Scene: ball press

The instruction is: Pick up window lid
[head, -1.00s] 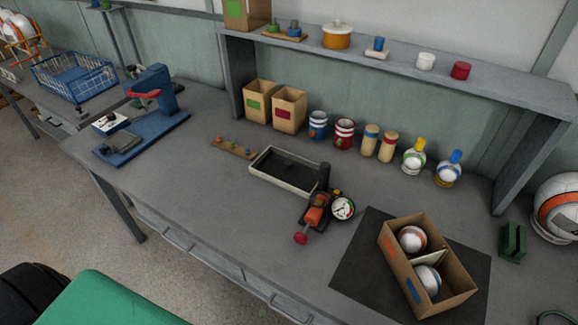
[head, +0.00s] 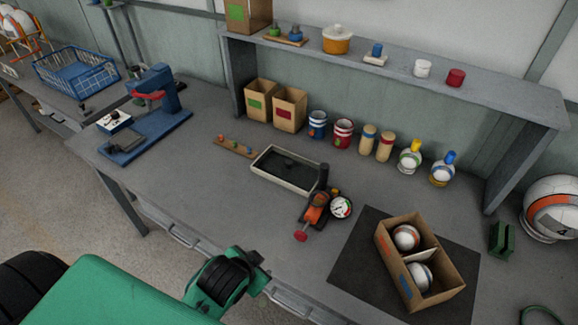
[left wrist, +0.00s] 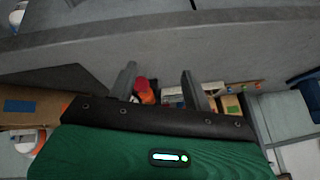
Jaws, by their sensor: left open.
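I cannot pick out for certain a lid with a window in either view. An orange pot with a pale top (head: 337,38) stands on the shelf; I cannot tell whether that top has a window. My left gripper shows in the left wrist view (left wrist: 159,84) with its two fingers apart and nothing between them. In the head view a green and black part of my left arm shows at the bottom, in front of the bench edge; its fingertips are not clear there. My right gripper is out of both views.
The grey bench (head: 190,185) has free room at front left. A gauge pump (head: 316,208) stands beside a shallow tray (head: 257,163). An open cardboard box (head: 455,296) with two balls lies on a dark mat (head: 352,262). A blue press (head: 160,122) stands left.

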